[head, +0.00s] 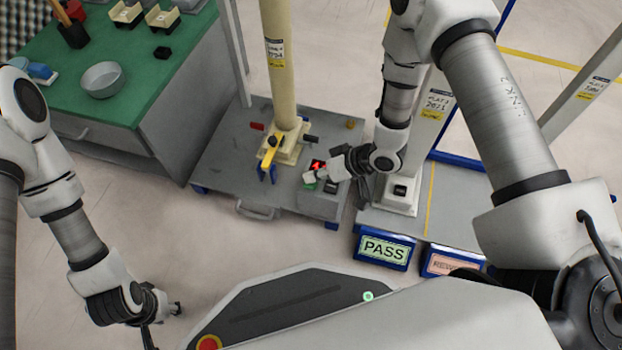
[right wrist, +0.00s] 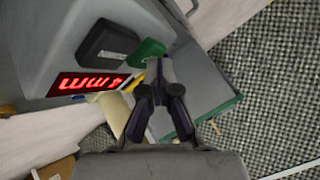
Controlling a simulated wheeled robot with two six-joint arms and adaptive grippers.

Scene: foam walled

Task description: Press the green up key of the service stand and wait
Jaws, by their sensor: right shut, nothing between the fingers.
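The service stand is a grey platform (head: 225,165) with a cream column (head: 278,70) and a control box (head: 320,205) at its right. The box's red display (right wrist: 88,84) glows in the right wrist view, also in the head view (head: 318,165). The green key (right wrist: 148,51) sits beside a black key (right wrist: 107,46). My right gripper (right wrist: 163,72) is shut and empty, its tips at the green key's edge; whether they touch it I cannot tell. In the head view my right gripper (head: 320,177) is over the box. My left gripper (head: 165,312) hangs low at the left, its fingers unclear.
A green-topped bench (head: 130,60) with a grey bowl (head: 102,79) stands at the back left. A second stand with a white post (head: 425,130) is to the right. A PASS sign (head: 383,249) and a reddish sign (head: 452,264) stand in front. Floor at front left is clear.

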